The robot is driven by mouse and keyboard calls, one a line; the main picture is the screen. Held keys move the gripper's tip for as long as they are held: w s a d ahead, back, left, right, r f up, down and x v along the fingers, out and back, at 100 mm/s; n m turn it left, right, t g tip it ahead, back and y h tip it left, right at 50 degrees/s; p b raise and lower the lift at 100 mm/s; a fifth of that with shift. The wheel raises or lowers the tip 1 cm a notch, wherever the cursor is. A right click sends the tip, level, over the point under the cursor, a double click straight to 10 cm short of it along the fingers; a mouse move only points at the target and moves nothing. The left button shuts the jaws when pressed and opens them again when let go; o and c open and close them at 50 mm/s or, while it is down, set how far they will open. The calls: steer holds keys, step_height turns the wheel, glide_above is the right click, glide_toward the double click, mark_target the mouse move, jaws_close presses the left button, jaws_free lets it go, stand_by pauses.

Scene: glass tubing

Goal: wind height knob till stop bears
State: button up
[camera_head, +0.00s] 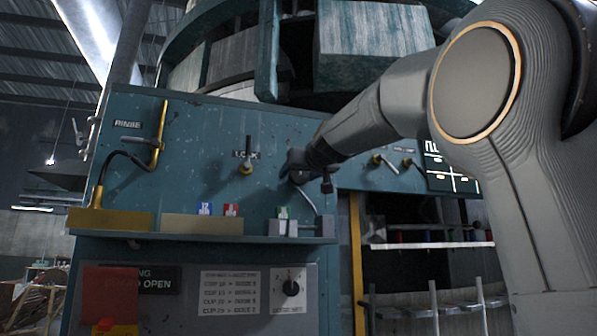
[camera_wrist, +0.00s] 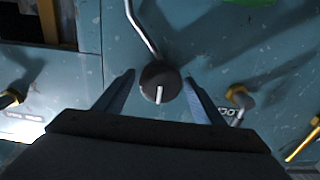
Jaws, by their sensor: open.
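A dark round knob (camera_wrist: 160,82) with a white pointer mark shows in the wrist view, on the teal panel. I cannot read a label for it. My gripper (camera_wrist: 160,76) is open, with one finger on each side of the knob and a visible gap on both sides. Whether the fingertips reach around it in depth is unclear. In the head view my gripper (camera_head: 312,172) is at the panel, right of the LOCK valve (camera_head: 246,158), and hides this knob.
A bent metal rod (camera_wrist: 143,28) runs to the knob. A ledge (camera_head: 200,238) below holds small coloured clips (camera_head: 231,211). A yellow-handled lever (camera_head: 160,140) stands at left, and another valve (camera_head: 385,162) at right. Large machinery (camera_head: 372,45) overhangs above.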

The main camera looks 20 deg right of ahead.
steer(key=shift+w, duration=0.1)
steer(key=c, duration=1)
steer(key=shift+m, duration=0.3)
steer(key=m, duration=0.3)
steer(key=shift+d, duration=0.1)
steer(key=shift+d+f+m+p, duration=0.1)
steer(key=shift+m+p, duration=0.4)
steer(key=shift+m, duration=1.6)
steer(key=o, duration=1)
